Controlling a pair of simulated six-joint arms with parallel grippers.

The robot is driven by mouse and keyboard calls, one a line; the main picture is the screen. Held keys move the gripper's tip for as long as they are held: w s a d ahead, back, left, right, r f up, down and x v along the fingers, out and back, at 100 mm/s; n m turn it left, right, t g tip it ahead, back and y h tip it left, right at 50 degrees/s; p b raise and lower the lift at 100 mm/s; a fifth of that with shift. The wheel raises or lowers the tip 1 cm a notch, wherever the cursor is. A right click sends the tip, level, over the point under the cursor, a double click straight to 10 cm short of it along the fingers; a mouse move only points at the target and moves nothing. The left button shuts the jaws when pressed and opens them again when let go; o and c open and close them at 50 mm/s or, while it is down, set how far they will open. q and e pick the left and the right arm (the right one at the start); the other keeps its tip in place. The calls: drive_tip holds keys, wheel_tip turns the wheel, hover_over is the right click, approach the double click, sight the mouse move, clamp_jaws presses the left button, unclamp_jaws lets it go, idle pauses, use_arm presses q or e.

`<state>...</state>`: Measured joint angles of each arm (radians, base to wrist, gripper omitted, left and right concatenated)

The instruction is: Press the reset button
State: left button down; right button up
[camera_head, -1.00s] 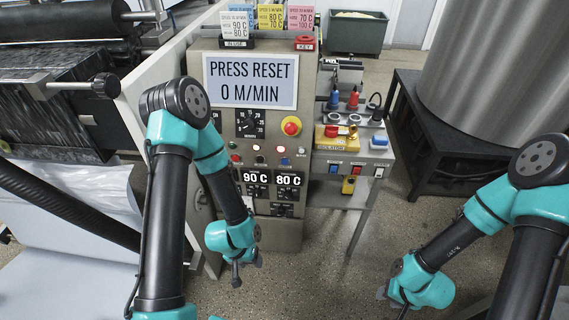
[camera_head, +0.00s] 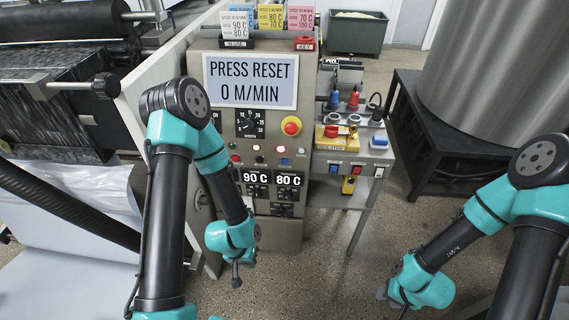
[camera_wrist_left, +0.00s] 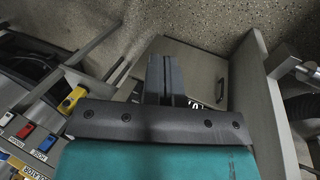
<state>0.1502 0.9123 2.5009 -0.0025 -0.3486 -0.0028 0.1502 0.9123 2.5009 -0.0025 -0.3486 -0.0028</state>
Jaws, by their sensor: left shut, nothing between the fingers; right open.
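A grey control panel carries a white sign (camera_head: 251,81) reading "PRESS RESET 0 M/MIN". My right gripper (camera_head: 384,296) is open, low at the right, far from the panel.
A side stand (camera_head: 352,170) with switches and coloured connectors adjoins the panel on the right. A black frame under a large metal drum (camera_head: 505,75) stands further right. Rollers and dark web material (camera_head: 50,115) fill the left. Floor between the stand and my right arm is clear.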

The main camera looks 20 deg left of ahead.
sight(285, 162)
idle(0.7)
use_arm(q)
drive_tip(key=w+d+r+m+t+h, duration=0.1)
drive_tip(key=w+r+t, duration=0.4)
drive_tip(key=w, duration=0.5)
drive_tip(key=w+d+r+m+t+h, duration=0.2)
drive_tip(key=w+r+t, duration=0.4)
drive_tip(key=w, duration=0.5)
wheel_tip(285, 162, up, 3)
drive_tip(key=shift+d+f+h, duration=0.1)
drive_tip(key=shift+d+h, duration=0.5)
drive_tip(key=shift+d, duration=0.1)
drive_tip(key=shift+w, duration=0.15)
drive_tip(key=shift+w+a, duration=0.25)
drive_tip(key=shift+w, duration=1.2)
drive_tip(key=shift+w+a, duration=0.3)
drive_tip(key=shift+w, duration=1.1)
drive_tip(key=shift+w+a, duration=0.25)
drive_tip(key=shift+w, duration=1.2)
drive_tip(key=shift+w, duration=0.4)
